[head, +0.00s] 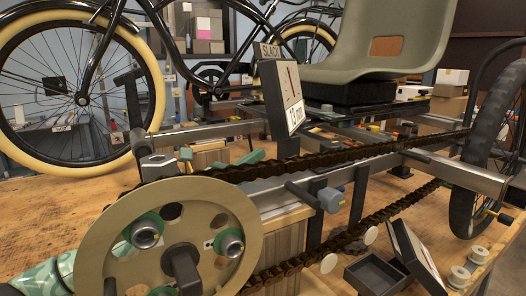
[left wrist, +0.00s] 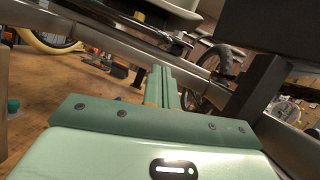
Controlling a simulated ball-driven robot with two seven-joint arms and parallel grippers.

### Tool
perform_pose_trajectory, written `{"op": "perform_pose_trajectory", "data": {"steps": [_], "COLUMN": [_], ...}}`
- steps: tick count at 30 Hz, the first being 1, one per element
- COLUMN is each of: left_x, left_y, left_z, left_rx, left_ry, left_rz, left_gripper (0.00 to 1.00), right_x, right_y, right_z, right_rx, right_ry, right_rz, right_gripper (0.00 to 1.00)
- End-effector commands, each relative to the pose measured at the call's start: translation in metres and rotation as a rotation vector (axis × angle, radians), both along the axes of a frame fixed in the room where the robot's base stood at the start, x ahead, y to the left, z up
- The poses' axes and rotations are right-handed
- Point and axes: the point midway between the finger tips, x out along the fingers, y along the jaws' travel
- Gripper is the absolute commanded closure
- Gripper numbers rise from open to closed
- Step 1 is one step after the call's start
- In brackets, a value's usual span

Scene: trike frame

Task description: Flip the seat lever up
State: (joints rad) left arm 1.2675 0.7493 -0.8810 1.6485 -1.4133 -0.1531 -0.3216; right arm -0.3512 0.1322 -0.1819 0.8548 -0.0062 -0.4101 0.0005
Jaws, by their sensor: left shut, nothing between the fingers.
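The grey-green seat (head: 375,38) stands on a black base (head: 345,92) above the trike frame's metal rails. Its pale underside edge (left wrist: 160,12) shows at the top of the left wrist view. I cannot make out the seat lever for certain among the dark parts under the seat. My left gripper (head: 250,157) shows as green fingers behind the chain and below the gauge box, left of and lower than the seat base. In the left wrist view its fingers (left wrist: 160,72) are together and empty, pointing toward the rail below the seat. My right gripper is not in view.
A large tan disc (head: 105,245) and the chain (head: 330,157) stand in front of my left arm. A gauge box (head: 281,97) rises beside the seat. A black tray (head: 375,274) and spools (head: 459,277) lie at lower right. Open wooden tabletop (head: 50,190) is at left.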

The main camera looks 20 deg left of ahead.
Motion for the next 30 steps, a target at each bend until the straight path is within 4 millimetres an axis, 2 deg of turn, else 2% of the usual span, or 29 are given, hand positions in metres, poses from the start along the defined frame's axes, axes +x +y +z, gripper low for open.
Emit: {"op": "perform_pose_trajectory", "data": {"steps": [11,15,30], "left_x": [0.051,0.062,0.066], "left_y": [-0.036,-0.043,-0.046], "left_z": [0.021,0.026,0.031], "left_rx": [-0.001,-0.002,0.001], "left_ry": [0.001,0.001,0.001], "left_rz": [0.0,0.0,0.0], "left_gripper": [1.0,1.0,1.0], "right_x": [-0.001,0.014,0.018], "right_y": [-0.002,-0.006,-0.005], "right_z": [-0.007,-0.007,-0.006], "right_rx": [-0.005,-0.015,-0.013], "right_ry": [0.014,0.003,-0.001], "right_rz": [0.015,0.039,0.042], "right_gripper": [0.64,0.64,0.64]}}
